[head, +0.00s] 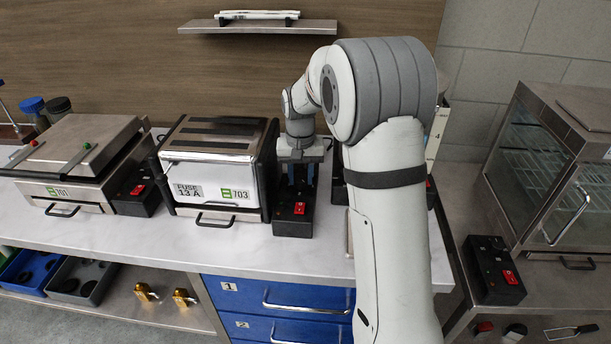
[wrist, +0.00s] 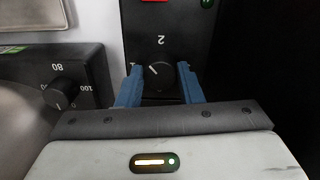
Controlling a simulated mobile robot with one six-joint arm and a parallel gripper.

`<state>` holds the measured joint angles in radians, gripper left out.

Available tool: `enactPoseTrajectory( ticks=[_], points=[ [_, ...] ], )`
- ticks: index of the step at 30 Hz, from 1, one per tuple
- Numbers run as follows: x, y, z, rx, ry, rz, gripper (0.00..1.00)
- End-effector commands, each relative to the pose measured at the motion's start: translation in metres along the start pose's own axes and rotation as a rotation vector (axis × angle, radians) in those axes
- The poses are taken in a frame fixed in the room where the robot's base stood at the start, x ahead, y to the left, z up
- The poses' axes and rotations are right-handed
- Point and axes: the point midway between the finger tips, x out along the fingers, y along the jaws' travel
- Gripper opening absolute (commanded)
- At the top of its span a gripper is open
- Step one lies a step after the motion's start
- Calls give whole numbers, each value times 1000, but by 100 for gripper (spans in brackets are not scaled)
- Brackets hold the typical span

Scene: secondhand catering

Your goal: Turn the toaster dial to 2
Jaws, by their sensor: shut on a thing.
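The toaster (head: 215,185) is a steel and black box labelled 703, standing on the counter. The black control box (head: 293,222) with a red switch stands at its right. In the wrist view the round black toaster dial (wrist: 159,77) sits on the black panel, with an upside-down 2 (wrist: 160,41) above it. Its white pointer line slants to the upper left, left of the 2. My gripper (wrist: 160,76) has its blue fingers shut on the dial, one on each side.
Another dial (wrist: 59,94), marked 80 and 100, is close on the left. A grill (head: 85,150) labelled 701 stands left of the toaster. A glass cabinet (head: 560,165) and another control box (head: 493,270) are at the right. A shelf (head: 258,26) hangs above.

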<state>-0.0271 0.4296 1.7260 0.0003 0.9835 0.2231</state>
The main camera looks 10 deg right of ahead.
Motion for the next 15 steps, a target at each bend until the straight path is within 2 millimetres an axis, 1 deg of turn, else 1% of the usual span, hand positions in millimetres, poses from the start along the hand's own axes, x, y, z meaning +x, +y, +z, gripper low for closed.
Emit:
enactPoseTrajectory(
  ticks=[1, 15],
  points=[
    [4, 1, 4, 45, -17, 4, 10],
    [4, 2, 4, 489, -15, 8, 10]
  ],
)
